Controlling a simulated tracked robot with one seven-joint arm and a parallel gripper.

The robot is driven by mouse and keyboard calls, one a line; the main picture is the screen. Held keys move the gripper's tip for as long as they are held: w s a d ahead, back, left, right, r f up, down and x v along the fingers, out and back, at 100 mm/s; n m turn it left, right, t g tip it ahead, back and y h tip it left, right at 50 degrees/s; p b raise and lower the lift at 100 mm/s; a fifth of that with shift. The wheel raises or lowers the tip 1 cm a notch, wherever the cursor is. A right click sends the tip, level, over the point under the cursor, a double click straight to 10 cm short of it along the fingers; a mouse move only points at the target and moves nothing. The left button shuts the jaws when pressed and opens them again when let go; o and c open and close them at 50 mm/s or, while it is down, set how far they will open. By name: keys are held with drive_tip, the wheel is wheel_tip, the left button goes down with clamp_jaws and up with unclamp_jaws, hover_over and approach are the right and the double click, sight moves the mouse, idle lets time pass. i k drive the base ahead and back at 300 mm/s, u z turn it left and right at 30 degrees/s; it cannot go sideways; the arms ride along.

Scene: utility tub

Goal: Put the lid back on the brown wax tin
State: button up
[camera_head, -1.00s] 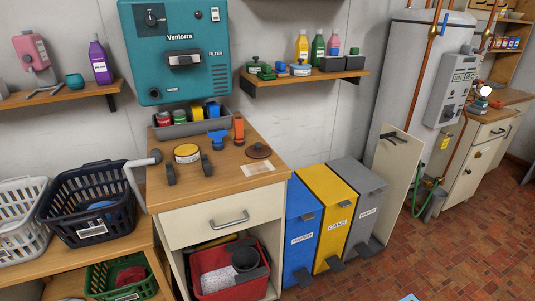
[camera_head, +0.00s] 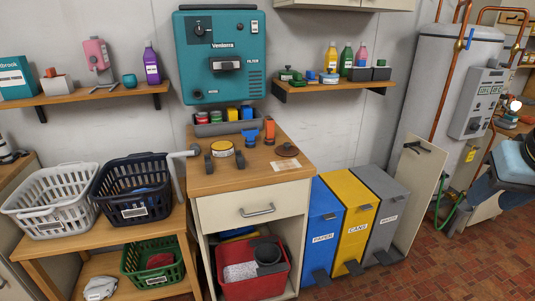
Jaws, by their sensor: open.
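The tin that seems to be the wax tin (camera_head: 221,149) is round, with a yellow side or band and a pale top. It sits on the wooden cabinet top, left of centre. I cannot tell its contents. A brown round lid (camera_head: 287,150) with a small knob lies flat at the right of the same top, apart from the tin.
A dark bracket-like piece stands on each side of the tin (camera_head: 208,163). A blue item (camera_head: 249,138) and an orange item (camera_head: 269,130) stand behind. A grey tray (camera_head: 228,127) of tins lies at the back. A pale card (camera_head: 286,165) lies in front of the lid.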

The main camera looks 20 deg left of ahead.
sight(222, 145)
drive_tip(key=u, duration=0.15)
drive_tip(key=i, duration=1)
drive_tip(key=z, duration=0.1)
